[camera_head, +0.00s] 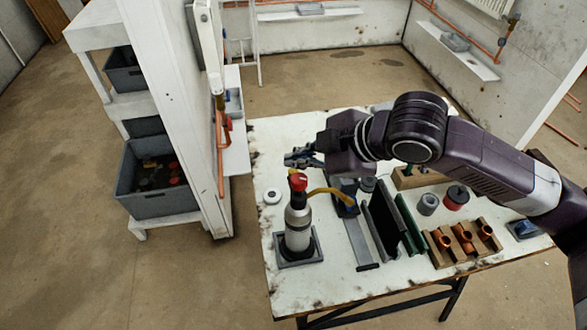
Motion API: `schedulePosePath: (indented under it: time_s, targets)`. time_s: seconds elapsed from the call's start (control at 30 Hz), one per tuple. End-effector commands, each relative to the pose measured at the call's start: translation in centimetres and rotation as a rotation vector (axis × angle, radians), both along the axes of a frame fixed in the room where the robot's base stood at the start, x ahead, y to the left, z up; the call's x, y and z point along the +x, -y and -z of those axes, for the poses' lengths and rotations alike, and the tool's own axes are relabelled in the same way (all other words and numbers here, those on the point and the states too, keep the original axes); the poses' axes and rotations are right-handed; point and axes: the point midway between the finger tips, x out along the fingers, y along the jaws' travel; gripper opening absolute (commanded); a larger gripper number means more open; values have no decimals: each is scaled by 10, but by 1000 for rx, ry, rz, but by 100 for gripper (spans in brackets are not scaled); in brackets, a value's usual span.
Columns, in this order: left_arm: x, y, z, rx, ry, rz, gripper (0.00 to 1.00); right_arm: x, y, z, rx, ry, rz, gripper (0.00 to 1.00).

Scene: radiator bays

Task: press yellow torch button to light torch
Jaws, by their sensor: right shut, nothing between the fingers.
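A torch (298,218) with a grey metal cylinder stands upright in a dark square base (314,257) at the table's left front. Its top is red, with a small yellow spot (293,171) on it that may be the button. A curved yellow tube (328,191) leads right from the top. I cannot make out a flame. My right gripper (290,160) reaches in from the right, shut and empty. Its fingertips show just above the torch top; I cannot tell whether they touch it. My left gripper is not in view.
The white table (335,280) holds dark and green channel pieces, a wooden block with copper fittings (465,240), a red-and-black roll (456,197) and a white ring (272,195). A white partition (165,100) and grey bins (158,203) stand left.

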Motion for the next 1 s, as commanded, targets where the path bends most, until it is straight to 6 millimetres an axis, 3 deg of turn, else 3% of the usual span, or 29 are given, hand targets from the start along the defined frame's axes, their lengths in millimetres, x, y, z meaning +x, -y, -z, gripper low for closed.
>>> schedulePosePath:
  time_s: [1.0]
  targets:
    - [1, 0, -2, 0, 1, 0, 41, 0, 0, 11, 0, 0, 0, 0]
